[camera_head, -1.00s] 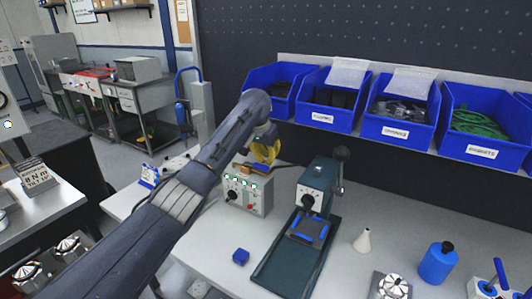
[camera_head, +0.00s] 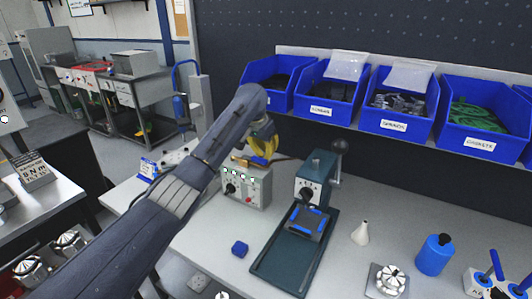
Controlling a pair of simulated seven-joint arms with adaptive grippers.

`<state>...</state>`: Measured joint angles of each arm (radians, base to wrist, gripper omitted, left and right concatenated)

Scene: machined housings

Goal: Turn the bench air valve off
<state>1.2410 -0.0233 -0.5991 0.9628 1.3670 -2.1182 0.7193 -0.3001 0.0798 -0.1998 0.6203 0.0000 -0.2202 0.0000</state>
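My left gripper (camera_head: 263,143) is at the end of the dark arm, above and behind a grey control box (camera_head: 246,185) with a black knob and coloured buttons. Yellow parts show at the gripper; I cannot tell whether they are its fingers or something at them, nor whether it is open or shut. No part is clearly readable as the air valve. A pale block with blue levers (camera_head: 497,266) stands at the lower right edge, partly cut off; I cannot tell whether it is the valve. My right gripper is not in view.
A green-grey press (camera_head: 318,175) with a tray stands right of the control box. Blue bins (camera_head: 391,123) line the back.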

